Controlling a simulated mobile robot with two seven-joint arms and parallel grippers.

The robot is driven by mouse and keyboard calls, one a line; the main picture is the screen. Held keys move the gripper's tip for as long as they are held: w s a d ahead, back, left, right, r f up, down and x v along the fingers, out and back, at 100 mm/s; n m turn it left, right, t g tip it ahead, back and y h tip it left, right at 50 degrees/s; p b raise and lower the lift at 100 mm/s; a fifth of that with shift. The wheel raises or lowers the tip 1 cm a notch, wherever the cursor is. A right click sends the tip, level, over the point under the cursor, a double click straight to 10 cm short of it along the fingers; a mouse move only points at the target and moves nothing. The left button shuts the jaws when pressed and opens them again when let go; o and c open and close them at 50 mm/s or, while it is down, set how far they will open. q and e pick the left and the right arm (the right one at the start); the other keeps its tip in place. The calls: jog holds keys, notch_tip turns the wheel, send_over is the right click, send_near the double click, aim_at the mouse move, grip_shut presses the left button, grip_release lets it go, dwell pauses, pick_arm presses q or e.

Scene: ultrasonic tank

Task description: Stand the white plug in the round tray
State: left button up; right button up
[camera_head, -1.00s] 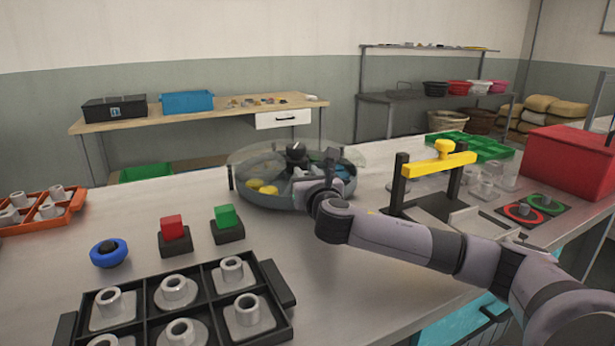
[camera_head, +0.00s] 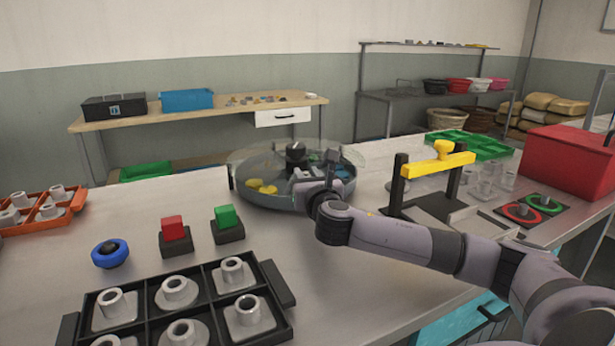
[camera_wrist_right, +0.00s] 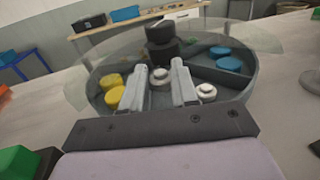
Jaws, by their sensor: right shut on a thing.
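The round tray (camera_head: 262,204) stands on the bench, with a clear cover and inner dividers around a dark central knob (camera_head: 296,154). My right gripper (camera_wrist_right: 165,75) reaches in over its near part and is shut on a white plug (camera_wrist_right: 161,78), which looks upright between the fingers. I cannot tell whether its base touches the tray floor. Another white plug (camera_wrist_right: 206,91) stands just right of the fingers. Yellow plugs (camera_wrist_right: 114,82) lie to the left and blue plugs (camera_wrist_right: 228,62) to the right, in other compartments. My left gripper is not in view.
A black rack (camera_head: 205,290) with grey collared pieces is in front. Red (camera_head: 173,229) and green (camera_head: 226,217) blocks and a blue ring (camera_head: 109,253) lie left of the tray. A yellow-barred frame (camera_head: 438,165) stands to its right, near my arm.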

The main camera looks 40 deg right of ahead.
jog(key=shift+f+b, duration=0.5)
jog(key=shift+f, duration=0.75)
dwell(0.6)
jog(key=shift+a+f+p, duration=0.1)
jog(key=shift+f+p, duration=0.2)
dwell(1.3)
jog(key=o, duration=1.1)
jog(key=shift+s, duration=0.1)
jog(key=v, duration=0.5)
jog(key=shift+s+a, duration=0.2)
jog(key=shift+s, duration=0.1)
jog(key=shift+s+a+r, duration=0.25)
jog(key=shift+s+a, duration=0.05)
jog(key=shift+s, duration=0.3)
jog(key=shift+r, duration=0.15)
